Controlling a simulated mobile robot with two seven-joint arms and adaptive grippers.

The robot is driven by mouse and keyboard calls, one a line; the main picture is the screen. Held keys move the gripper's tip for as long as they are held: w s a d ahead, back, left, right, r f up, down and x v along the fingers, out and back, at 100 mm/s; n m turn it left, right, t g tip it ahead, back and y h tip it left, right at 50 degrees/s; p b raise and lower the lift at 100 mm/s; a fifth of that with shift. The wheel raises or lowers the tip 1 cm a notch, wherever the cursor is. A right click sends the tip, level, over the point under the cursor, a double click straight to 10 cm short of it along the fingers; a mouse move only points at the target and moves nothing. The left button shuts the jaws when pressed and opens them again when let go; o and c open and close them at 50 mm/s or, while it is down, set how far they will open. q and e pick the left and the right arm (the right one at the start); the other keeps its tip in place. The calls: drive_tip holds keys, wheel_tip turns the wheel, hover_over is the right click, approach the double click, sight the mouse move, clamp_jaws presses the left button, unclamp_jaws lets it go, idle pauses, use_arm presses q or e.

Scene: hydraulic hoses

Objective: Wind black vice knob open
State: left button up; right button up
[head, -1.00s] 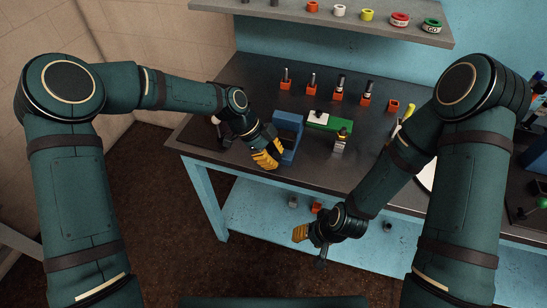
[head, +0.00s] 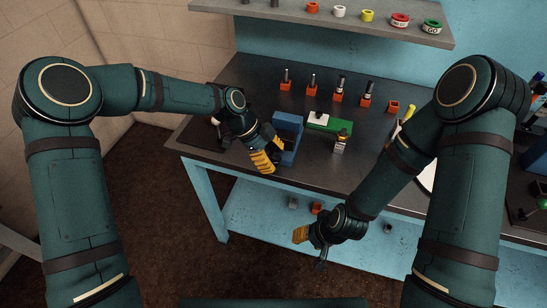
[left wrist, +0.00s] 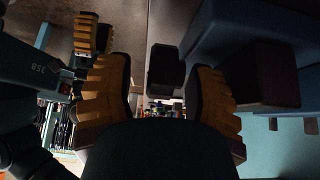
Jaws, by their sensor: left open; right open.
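The blue vice (head: 287,134) stands at the front edge of the dark bench, left of its middle. It also fills the right of the left wrist view (left wrist: 275,35). A black knob (left wrist: 165,70) shows in that view beside the vice, between the spread yellow fingers of my left gripper (left wrist: 160,95). I see a gap on each side of it; contact is not visible. In the head view my left gripper (head: 265,156) is at the vice's left side, and the knob is hard to make out. My right gripper (head: 309,247) is open and empty, low before the bench.
A green block with a white top (head: 327,122) lies just right of the vice. A small block with a dark top (head: 341,142) stands in front of it. Several orange holders (head: 312,88) stand farther back. A grey shelf (head: 300,14) overhangs the rear.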

use_arm(q)
drive_tip(key=v, duration=1.1)
drive_tip(key=shift+a+r, duration=0.2)
drive_tip(key=shift+r, duration=0.1)
